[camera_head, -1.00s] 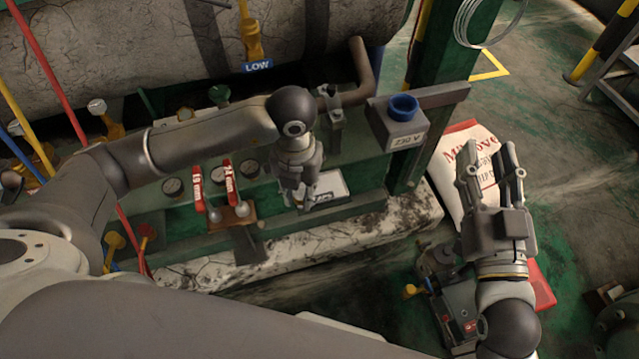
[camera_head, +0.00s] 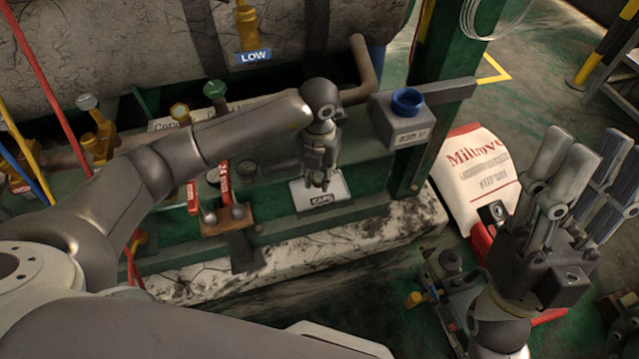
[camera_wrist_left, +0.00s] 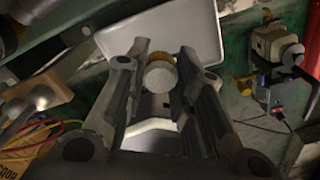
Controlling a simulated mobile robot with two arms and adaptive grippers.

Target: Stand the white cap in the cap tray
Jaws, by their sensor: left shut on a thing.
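The white cap (camera_wrist_left: 160,75) shows in the left wrist view between the fingers of my left gripper (camera_wrist_left: 160,85), which is shut on it. A yellowish edge shows on the cap's far side. In the head view my left gripper (camera_head: 319,182) points down over the cap tray (camera_head: 340,188), a small pale tray with a CAPS label on its front. The cap is hidden by the gripper there. The pale tray (camera_wrist_left: 205,22) also shows behind the cap in the wrist view. I cannot tell whether the cap touches it. My right gripper (camera_head: 590,175) is open and empty at the right.
Red-handled valves (camera_head: 225,185) stand left of the tray. A grey box with a blue ring (camera_head: 407,102) stands to its right. A large tank (camera_head: 120,60) lies behind. A white and red sack (camera_head: 475,175) and a pump-like device (camera_head: 445,275) are on the floor.

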